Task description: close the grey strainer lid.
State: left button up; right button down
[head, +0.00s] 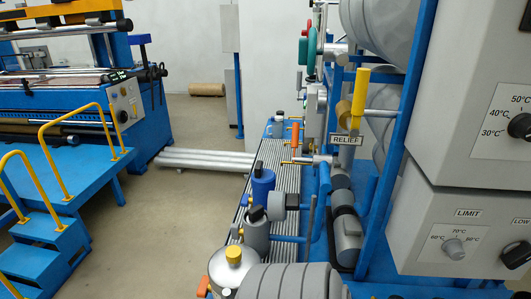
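A grey upright canister (257,236) with a dark knob on top stands at the lower middle in the head view, in the blue-framed pipework; it may be the strainer. I cannot tell for sure which part is its lid, or whether it is open. A similar blue canister (262,186) stands just behind it. A silver vessel (230,266) with a yellow cap (234,253) stands in front, cut by the lower picture edge. Neither of my grippers shows in this view.
Grey control boxes with dials (455,245) fill the right side. A yellow-handled part (359,98) sits above the RELIEF label. Blue steps with yellow rails (50,255) stand at left. Silver rolls (205,160) lie on the floor behind; the floor between (150,235) is clear.

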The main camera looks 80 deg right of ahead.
aim_at(280, 201)
jog(key=i, duration=1.6)
jog(key=z, duration=2)
